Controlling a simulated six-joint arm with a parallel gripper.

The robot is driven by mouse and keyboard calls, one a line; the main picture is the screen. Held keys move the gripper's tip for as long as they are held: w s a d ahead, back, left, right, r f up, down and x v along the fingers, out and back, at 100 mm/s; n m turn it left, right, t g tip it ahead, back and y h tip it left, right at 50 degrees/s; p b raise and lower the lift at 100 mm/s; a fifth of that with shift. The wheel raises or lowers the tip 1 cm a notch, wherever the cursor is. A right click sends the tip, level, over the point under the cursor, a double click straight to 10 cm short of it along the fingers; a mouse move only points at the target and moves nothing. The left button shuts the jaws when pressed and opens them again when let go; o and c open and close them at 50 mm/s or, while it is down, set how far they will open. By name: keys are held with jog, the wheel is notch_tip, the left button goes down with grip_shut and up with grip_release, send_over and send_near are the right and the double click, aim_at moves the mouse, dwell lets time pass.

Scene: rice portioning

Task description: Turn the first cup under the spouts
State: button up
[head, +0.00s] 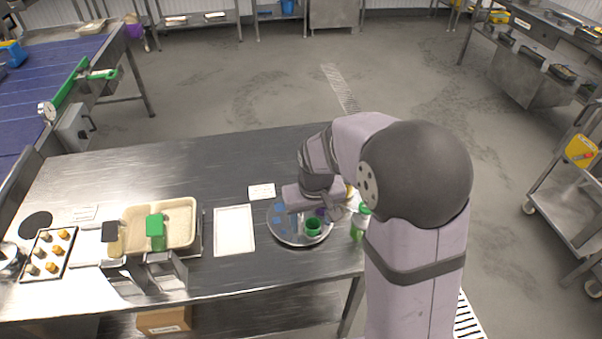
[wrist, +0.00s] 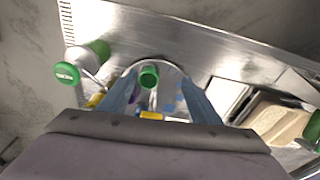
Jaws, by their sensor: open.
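A green cup (head: 313,227) stands on a round metal plate (head: 286,237) with blue patches near the table's right end. In the wrist view the green cup (wrist: 149,76) stands at the far part of the round plate. My gripper (wrist: 160,80) is open, its two blue-grey fingers spread wide apart, with the cup showing beyond and between them. Nothing is held. A purple thing (head: 320,212) lies on the plate behind the cup, partly covered by my arm. I cannot make out the spouts; my arm covers part of that area in the head view.
A green-capped bottle (head: 357,228) stands right of the plate. To the left are a white board (head: 234,230), a beige tub (head: 181,211) with scoops, and a tray of small yellow-brown pieces (head: 35,267). The table's back middle is clear.

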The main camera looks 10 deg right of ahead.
jog(key=w+r+t, duration=0.3)
jog(key=w+r, duration=0.2)
jog(key=w, duration=0.4)
jog(key=shift+m, duration=0.4)
jog(key=shift+s+a+p+x, duration=0.15)
jog(key=shift+p+x, duration=0.45)
jog(key=shift+x, duration=1.3)
jog(key=shift+s+a+p+x, duration=0.1)
jog(key=shift+s+p+x, duration=0.3)
jog(key=shift+x, duration=1.5)
jog(key=shift+w+f, duration=0.1)
jog(key=shift+f, duration=0.1)
grip_shut()
